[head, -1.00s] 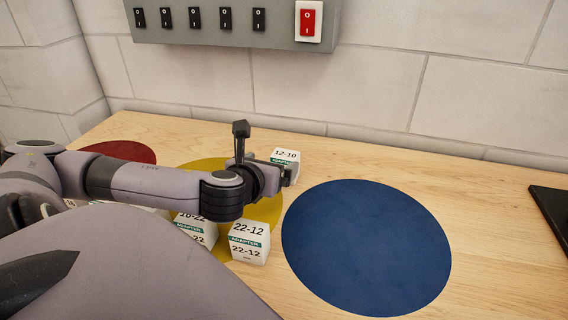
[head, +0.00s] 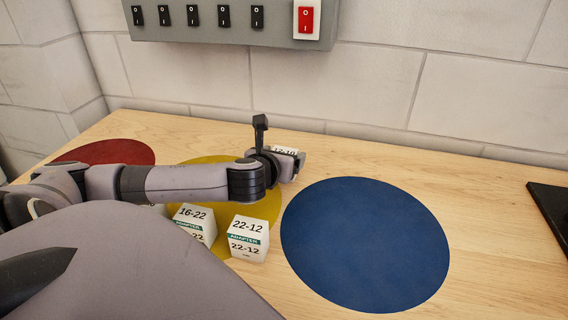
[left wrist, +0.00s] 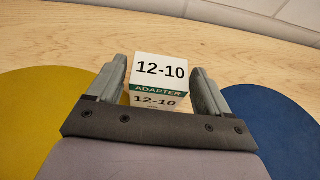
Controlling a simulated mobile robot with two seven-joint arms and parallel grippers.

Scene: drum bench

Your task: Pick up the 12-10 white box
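The 12-10 white box (left wrist: 160,72) sits on the wooden table behind the yellow and blue discs, with a green adapter band on its front. In the head view the box (head: 285,149) is mostly hidden behind my left gripper (head: 298,160). In the left wrist view my left gripper (left wrist: 163,82) is open, with one finger on each side of the box. A small gap shows at the right finger; the left finger is very close to the box, and I cannot tell if it touches. My right gripper is not in view.
A 22-12 box (head: 248,238) and a 16-22 box (head: 196,222) stand near the front of the yellow disc (head: 205,163). A blue disc (head: 365,245) lies to the right and a red disc (head: 105,152) to the left. A switch panel (head: 230,38) is on the wall.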

